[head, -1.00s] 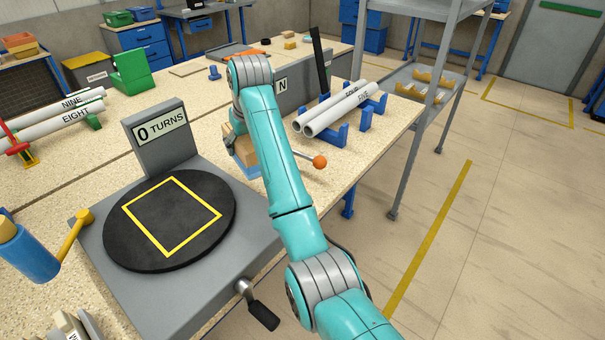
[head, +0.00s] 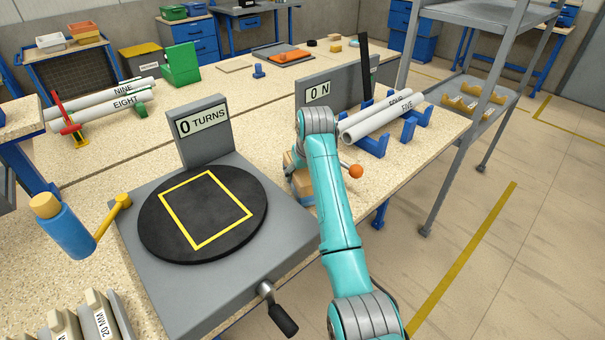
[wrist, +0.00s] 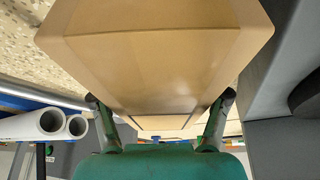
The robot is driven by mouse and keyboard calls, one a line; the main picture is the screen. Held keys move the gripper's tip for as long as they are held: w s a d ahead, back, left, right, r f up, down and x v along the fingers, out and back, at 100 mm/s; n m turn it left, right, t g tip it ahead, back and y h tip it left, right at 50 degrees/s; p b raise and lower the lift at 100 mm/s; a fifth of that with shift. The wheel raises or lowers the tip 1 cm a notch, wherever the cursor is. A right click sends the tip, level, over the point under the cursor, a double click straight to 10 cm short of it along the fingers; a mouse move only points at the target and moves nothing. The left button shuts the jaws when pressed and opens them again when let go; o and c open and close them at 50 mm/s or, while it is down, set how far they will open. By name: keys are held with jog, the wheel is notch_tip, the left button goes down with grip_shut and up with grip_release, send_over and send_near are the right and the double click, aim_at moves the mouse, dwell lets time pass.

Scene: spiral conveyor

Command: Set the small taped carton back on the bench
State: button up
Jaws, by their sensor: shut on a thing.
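The carton, a tan box, fills the upper part of the wrist view (wrist: 150,60). My gripper (wrist: 160,98) is shut on it, with one dark finger at each side of its near end. In the head view, tan cardboard (head: 291,162) shows just left of my teal arm, low by the bench (head: 255,130).
A turntable (head: 160,222) with a yellow square and a "0 TURNS" sign (head: 203,123) stands left of my arm. A "0 N" panel (head: 345,88), an orange-knobbed lever (head: 356,171) and pipes on blue cradles (head: 385,118) are close by. Bare bench lies behind the turntable.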

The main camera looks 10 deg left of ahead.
jog(key=shift+f, duration=0.15)
jog(key=o, duration=1.7)
jog(key=shift+f, duration=0.1)
jog(key=shift+o, duration=0.2)
jog(key=v, duration=1.1)
jog(key=shift+a, duration=0.1)
jog(key=shift+s+r, duration=0.15)
jog(key=shift+r, duration=0.45)
jog(key=shift+s, duration=0.1)
